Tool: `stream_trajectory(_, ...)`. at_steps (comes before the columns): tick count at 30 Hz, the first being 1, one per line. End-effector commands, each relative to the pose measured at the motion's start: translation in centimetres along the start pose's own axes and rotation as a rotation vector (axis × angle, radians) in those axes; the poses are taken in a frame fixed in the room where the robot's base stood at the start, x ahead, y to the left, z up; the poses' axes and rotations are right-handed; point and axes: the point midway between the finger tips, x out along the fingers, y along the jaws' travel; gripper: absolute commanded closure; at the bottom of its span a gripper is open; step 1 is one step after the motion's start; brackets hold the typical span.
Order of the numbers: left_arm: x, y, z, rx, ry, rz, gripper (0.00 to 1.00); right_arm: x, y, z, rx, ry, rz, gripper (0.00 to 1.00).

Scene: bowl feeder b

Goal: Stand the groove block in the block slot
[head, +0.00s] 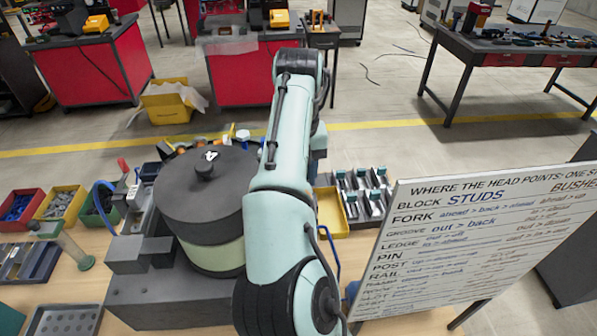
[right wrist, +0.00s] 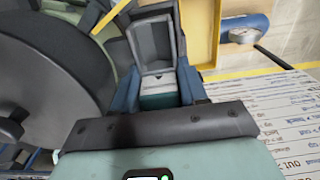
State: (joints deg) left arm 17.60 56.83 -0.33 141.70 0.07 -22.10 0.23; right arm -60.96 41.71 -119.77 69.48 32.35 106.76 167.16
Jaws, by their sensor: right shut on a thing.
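In the right wrist view my right gripper (right wrist: 155,62) has its two blue fingers shut on the sides of a grey block (right wrist: 154,36) with a recessed face, which looks like the groove block. A teal piece with a pale top edge shows at the near end of the block; I cannot tell whether it belongs to the block. In the head view my right arm reaches forward across the middle and hides its own gripper and the block. I cannot make out the block slot for certain in either view. My left gripper is out of view.
A dark round bowl feeder (head: 207,195) stands left of my right arm, close beside the gripper. A yellow tray (head: 332,212) and several grey holders (head: 365,195) lie to its right. A written board (head: 470,240) stands at the right. Coloured bins (head: 60,203) are at the left.

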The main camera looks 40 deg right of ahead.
Motion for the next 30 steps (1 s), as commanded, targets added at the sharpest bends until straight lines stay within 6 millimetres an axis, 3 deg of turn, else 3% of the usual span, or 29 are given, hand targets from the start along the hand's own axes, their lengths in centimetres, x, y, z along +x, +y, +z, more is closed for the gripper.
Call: stream_trajectory(30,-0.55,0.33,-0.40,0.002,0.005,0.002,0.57,-0.06,-0.01,-0.01,0.000,-0.001,0.000,0.97)
